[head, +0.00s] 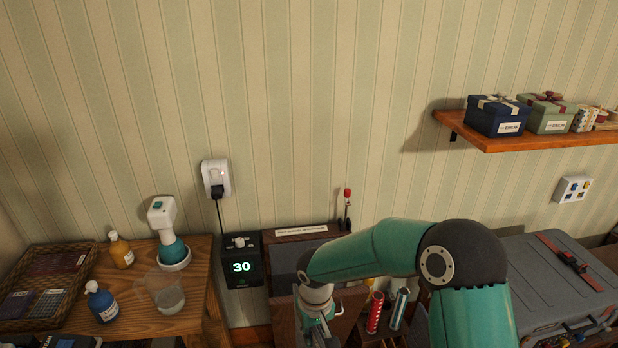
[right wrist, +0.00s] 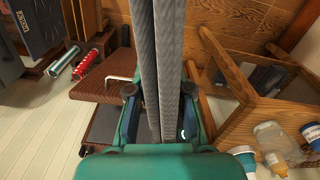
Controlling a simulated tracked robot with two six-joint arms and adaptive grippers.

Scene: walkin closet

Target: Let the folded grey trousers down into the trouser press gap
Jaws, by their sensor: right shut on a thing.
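The folded grey trousers (right wrist: 169,50) show in the right wrist view as two long grey layers side by side, running from the top edge down between my right gripper's fingers (right wrist: 160,95). That gripper is shut on them. In the head view my right gripper (head: 318,308) points down at the front of the brown trouser press (head: 300,234), and my arm covers part of the press. A brown press board (right wrist: 105,80) with a metal handle lies left of the trousers in the right wrist view. The gap and the trousers' lower end cannot be made out. My left gripper is out of view.
A wooden table (head: 185,318) holds bottles, a jug and a basket. Red (head: 375,313) and silver (head: 398,308) cylinders stand right of my gripper. A grey case (head: 540,275) lies at right.

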